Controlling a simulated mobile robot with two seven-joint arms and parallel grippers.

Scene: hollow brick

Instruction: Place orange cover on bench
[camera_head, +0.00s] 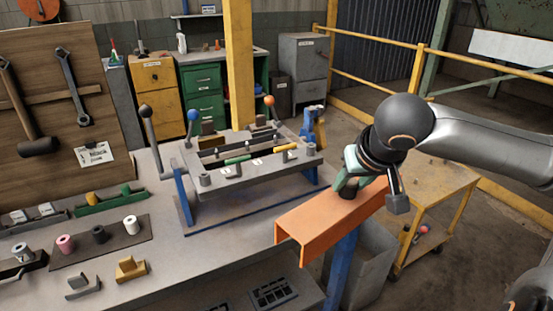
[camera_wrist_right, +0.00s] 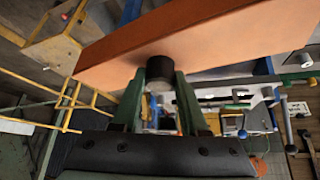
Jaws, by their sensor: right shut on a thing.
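The orange cover (camera_head: 325,215), a long folded channel, is at the right end of the grey bench (camera_head: 215,265). Its left end overlaps the bench edge in the head view and its right end reaches out past it. My right gripper (camera_head: 350,188) is above the cover, shut on the black knob on its top. In the right wrist view the cover (camera_wrist_right: 215,42) fills the upper part, and the green fingers of the gripper (camera_wrist_right: 160,85) close around the knob. I cannot tell the cover's exact height above the bench. My left gripper is out of view.
A grey fixture with levers (camera_head: 250,160) on blue legs stands on the bench just left of the cover. Spools on a dark mat (camera_head: 125,232) and small blocks lie farther left. A yellow cart (camera_head: 440,190) and a grey bin (camera_head: 372,260) stand right of the bench.

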